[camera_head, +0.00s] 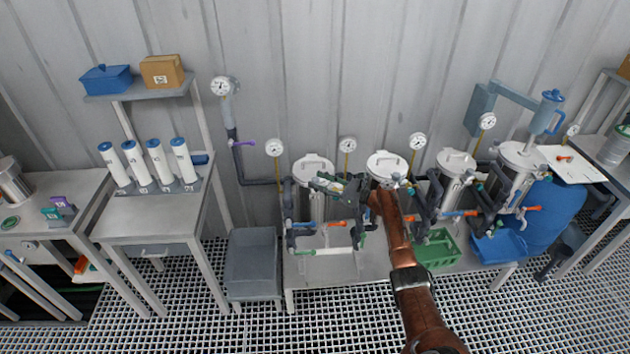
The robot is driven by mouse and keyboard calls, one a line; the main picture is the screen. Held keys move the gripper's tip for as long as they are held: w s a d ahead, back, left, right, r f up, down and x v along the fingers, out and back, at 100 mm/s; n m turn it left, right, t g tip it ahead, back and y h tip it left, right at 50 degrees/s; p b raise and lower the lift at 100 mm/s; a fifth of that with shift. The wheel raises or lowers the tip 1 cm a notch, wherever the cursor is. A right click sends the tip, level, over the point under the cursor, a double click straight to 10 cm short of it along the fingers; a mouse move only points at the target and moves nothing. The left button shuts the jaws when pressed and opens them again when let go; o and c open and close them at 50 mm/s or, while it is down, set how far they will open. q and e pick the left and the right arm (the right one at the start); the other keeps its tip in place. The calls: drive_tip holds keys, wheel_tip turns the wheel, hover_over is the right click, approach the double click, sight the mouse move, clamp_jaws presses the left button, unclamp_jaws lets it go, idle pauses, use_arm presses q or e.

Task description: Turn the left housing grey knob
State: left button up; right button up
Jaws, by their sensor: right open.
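The left housing (313,168) is a metal vessel with a pale lid, leftmost in the row on the low bench. Dark pipework and an orange-red handle (333,224) sit at its front. I cannot make out a grey knob for certain; it is too small or hidden behind my gripper. My right gripper (326,184) is open, in front of the left housing's upper right part. Whether the gripper touches anything I cannot tell. My left gripper is out of view.
More housings, such as the second one (386,165), stand to the right, with gauges above. A green crate (437,250) and a grey bin (253,263) are nearby. A side table (150,222) holds white cartridges (160,163). The grating floor in front is mostly clear.

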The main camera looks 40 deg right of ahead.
drive_tip(key=v, duration=1)
idle(0.8)
